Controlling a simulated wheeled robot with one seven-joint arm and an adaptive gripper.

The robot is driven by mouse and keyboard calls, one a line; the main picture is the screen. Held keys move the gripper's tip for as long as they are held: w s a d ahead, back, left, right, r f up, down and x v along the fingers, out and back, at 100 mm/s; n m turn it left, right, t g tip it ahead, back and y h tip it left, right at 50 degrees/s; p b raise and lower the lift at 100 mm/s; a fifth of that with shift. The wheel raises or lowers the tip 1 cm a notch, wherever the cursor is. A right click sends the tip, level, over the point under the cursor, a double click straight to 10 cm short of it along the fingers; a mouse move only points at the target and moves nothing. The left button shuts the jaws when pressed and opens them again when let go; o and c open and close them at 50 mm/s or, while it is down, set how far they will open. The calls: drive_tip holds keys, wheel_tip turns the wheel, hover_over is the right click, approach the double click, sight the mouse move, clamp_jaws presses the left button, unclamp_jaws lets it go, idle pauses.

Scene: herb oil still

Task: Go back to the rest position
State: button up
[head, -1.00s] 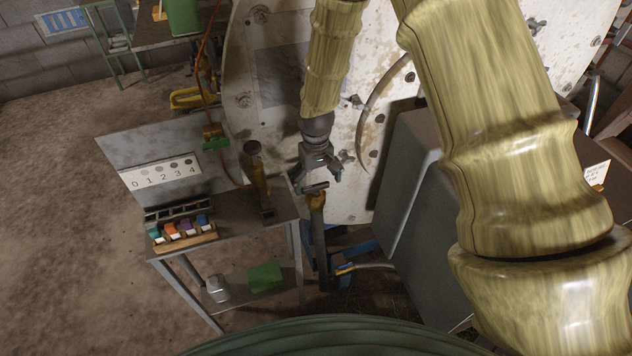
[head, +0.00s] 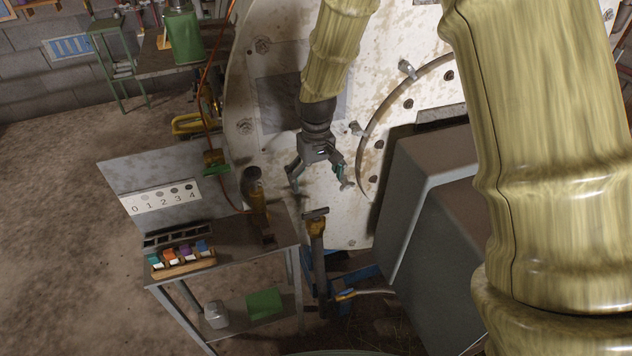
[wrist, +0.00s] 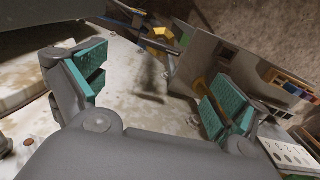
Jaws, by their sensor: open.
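My gripper (head: 320,180) is open and empty in the head view. The post's yellow part (wrist: 160,42) appears beyond the fingers in the wrist view.
A small metal table (head: 225,235) at left holds a rack of coloured-capped bottles (head: 182,256) and a brass cylinder (head: 255,192). A number board (head: 160,195) stands behind them. A grey box (head: 425,190) stands close at right. Open floor lies at left.

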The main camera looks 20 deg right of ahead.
drive_tip(key=shift+f, duration=0.1)
idle(0.3)
drive_tip(key=s+f+b, duration=0.1)
drive_tip(key=s+f, duration=0.6)
drive_tip(key=f, duration=0.3)
drive_tip(key=s+f+b, duration=0.1)
drive_tip(key=s+f, duration=0.5)
drive_tip(key=f, duration=0.4)
drive_tip(key=s+d+f, duration=0.1)
drive_tip(key=s+f, duration=0.3)
drive_tip(key=s, duration=0.3)
drive_tip(key=s+d+f+m, duration=0.1)
drive_tip(key=s+f, duration=0.3)
drive_tip(key=s, duration=0.4)
drive_tip(key=s+d+f+b, duration=0.1)
drive_tip(key=s+f, duration=0.3)
drive_tip(key=s, duration=0.3)
drive_tip(key=shift+s+d+f, duration=0.15)
drive_tip(key=shift+s, duration=0.25)
